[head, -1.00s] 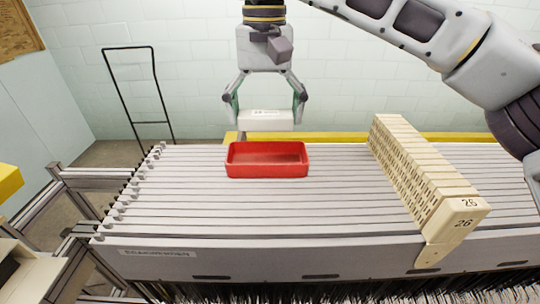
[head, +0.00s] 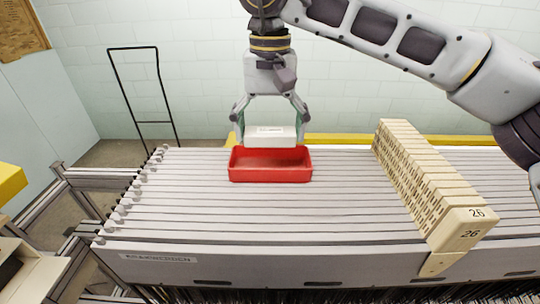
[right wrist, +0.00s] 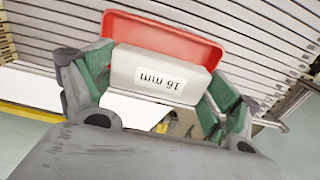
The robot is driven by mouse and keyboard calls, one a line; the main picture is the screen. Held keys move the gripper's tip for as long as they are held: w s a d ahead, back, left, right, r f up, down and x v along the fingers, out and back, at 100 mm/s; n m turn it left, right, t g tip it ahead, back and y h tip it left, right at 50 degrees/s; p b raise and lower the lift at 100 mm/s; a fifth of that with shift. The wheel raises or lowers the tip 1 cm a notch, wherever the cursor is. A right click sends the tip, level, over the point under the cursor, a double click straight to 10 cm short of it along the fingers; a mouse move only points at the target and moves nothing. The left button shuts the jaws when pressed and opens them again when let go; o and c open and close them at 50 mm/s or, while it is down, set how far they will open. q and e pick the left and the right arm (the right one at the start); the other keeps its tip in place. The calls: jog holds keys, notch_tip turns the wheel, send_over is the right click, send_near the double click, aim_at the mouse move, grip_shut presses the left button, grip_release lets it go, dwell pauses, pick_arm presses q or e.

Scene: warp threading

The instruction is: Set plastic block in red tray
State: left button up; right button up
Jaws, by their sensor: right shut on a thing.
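The white plastic block (head: 270,135) is held between the fingers of my right gripper (head: 270,132), which is shut on it. In the right wrist view the block (right wrist: 145,72) carries a label reading "16 mm" and sits between green finger pads. The red tray (head: 270,175) rests on the slatted grey rails. The block appears just above or at the tray's far rim; in the right wrist view the red tray (right wrist: 165,32) shows behind it. I cannot tell whether they touch. My left gripper is not in view.
A row of cream blocks (head: 430,185) marked 26 stands on the rails to the right. The grey rails (head: 200,215) around the tray are clear. A yellow beam (head: 340,139) runs behind. A black metal frame (head: 145,95) stands back left.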

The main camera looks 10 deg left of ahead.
aim_at(270, 130)
jog(key=shift+f, duration=1.4)
jog(key=shift+f, duration=0.1)
jog(key=shift+f+p, duration=0.5)
jog(key=shift+f, duration=1.25)
jog(key=shift+f, duration=0.15)
jog(key=o, duration=0.8)
notch_tip(270, 130, up, 12)
jog(key=shift+r+b, duration=0.15)
jog(key=shift+b, duration=0.5)
